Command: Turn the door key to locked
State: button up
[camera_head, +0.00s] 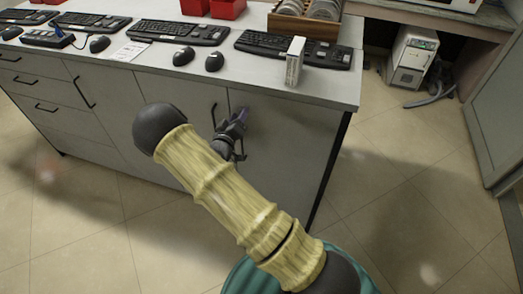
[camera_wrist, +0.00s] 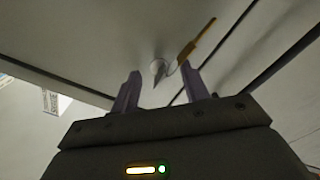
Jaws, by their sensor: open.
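The key (camera_wrist: 157,70) shows in the wrist view as a small pale metal piece at the cabinet door face. My gripper (camera_wrist: 160,76) is open, with one purple finger on each side of the key and gaps visible between. I cannot tell whether the key is turned. In the head view my gripper (camera_head: 243,115) is at the upper part of the grey cabinet door (camera_head: 285,140), just under the counter edge. The key is hidden there.
The counter (camera_head: 180,72) overhangs the cabinet close above my gripper.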

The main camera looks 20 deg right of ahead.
jog(key=s+a+m+b, duration=0.3)
jog(key=s+a+m, duration=0.6)
jog(key=s, duration=0.5)
notch_tip(320, 180, up, 4)
jog(key=w+n+g+y+p, duration=0.2)
jog(key=g+y+p, duration=0.25)
jog(key=y, duration=0.35)
jog(key=s+d+r+n+g+y+p, duration=0.1)
jog(key=s+d+r+n+g+p, duration=0.1)
jog(key=s, duration=0.6)
jog(key=s+d+r+n+g+y+p, duration=0.1)
jog(key=s+d+r+n+g+p, duration=0.2)
jog(key=s+d+r+g, duration=0.2)
jog(key=shift+s+d+r+n+y, duration=0.35)
jog(key=shift+s+d+r, duration=0.2)
jog(key=shift+s+r, duration=1.3)
jog(key=shift+w+r, duration=0.25)
jog(key=shift+r, duration=0.1)
